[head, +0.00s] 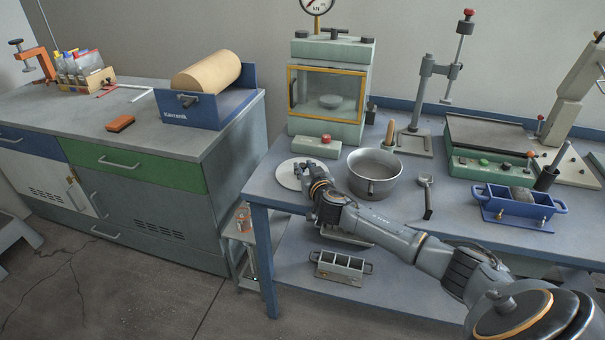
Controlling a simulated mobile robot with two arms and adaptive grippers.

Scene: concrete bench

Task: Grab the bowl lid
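The bowl lid looks like a flat, pale round disc (285,176) lying at the left end of the blue bench, left of the metal bowl (374,184). The bowl stands upright and uncovered, with a handle on its near side. My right arm reaches in from the lower right, passing in front of the bowl. My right gripper (302,168) is at the right part of the lid and hides some of it. Its fingers are small and dark here; I cannot tell whether they touch the lid or are open. My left gripper is not in view.
A small block with a red knob (317,148) lies just behind the lid, before a green chamber (330,90). A hammer-like tool (427,196) lies right of the bowl. A blue mould (520,207) stands further right. A lower shelf holds a metal mould (340,267).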

